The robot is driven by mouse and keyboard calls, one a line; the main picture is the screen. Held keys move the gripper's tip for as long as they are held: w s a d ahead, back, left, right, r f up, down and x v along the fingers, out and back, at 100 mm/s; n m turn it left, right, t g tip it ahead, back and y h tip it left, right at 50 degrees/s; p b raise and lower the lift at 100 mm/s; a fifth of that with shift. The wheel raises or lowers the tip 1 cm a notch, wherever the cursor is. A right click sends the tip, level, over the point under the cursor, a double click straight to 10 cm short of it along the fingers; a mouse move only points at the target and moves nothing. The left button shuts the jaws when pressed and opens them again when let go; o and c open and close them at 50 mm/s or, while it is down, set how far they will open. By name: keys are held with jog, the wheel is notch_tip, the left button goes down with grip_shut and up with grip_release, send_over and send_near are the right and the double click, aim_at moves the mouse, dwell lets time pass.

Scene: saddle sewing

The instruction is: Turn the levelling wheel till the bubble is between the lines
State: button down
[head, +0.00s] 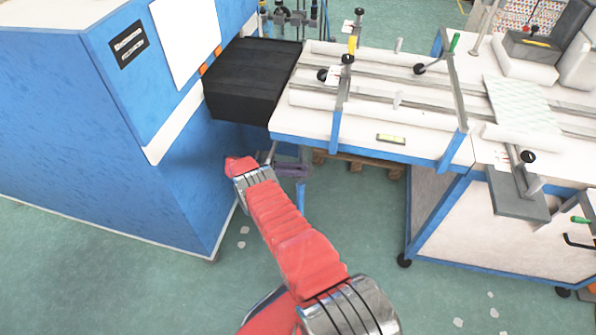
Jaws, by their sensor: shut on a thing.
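The spirit level (391,138) is a small yellow-green vial lying on the front part of the white table (300,122). Its bubble and lines are too small to read here. My red arm reaches up from the bottom to the table's front left leg. My gripper (290,170), small and dark, is at that leg, just below the tabletop. It appears shut on the levelling wheel there. The wheel itself cannot be made out clearly, being small and mostly covered by the gripper.
A large blue cabinet (75,120) stands close on the left. A black bellows cover (255,75) joins it to the table. A blue-framed white machine base (490,230) stands on the right. The green floor (345,225) is open between them. A wooden pallet (355,162) lies under the table.

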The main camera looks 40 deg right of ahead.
dwell(0.4)
jog(key=c, duration=2)
grip_release()
